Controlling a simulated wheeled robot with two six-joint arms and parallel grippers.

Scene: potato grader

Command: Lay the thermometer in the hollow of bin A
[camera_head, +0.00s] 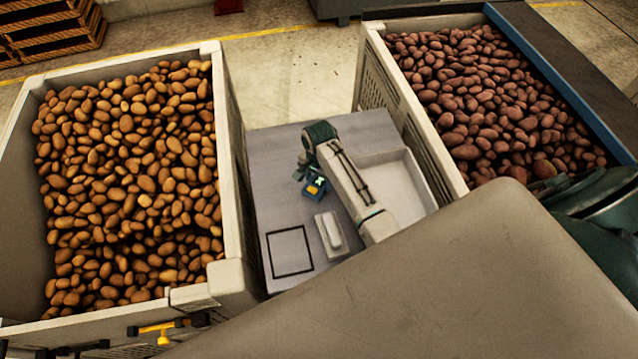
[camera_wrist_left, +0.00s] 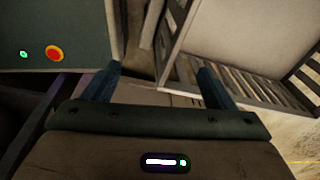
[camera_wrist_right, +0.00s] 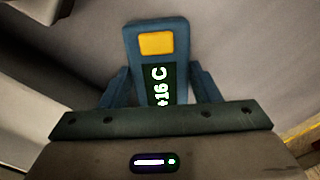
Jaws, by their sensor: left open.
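The thermometer (camera_wrist_right: 157,60) is a blue device with a yellow button and a display reading "+16 C". My right gripper (camera_wrist_right: 160,78) is shut on its sides in the right wrist view. In the head view the thermometer (camera_head: 314,186) shows at my right gripper (camera_head: 309,172), over the grey table; whether it touches the table I cannot tell. Two potato bins stand beside the table: the left bin (camera_head: 226,130) with brown potatoes, the right bin (camera_head: 413,115) with reddish ones. My left gripper (camera_wrist_left: 160,75) is open and empty.
The grey table (camera_head: 275,150) has a black square outline (camera_head: 290,251), a small white block-like object (camera_head: 331,234) and a white tray (camera_head: 425,180) partly behind my right arm. The left wrist view shows a green cabinet (camera_wrist_left: 80,25) with a red button, and a slatted crate (camera_wrist_left: 225,75).

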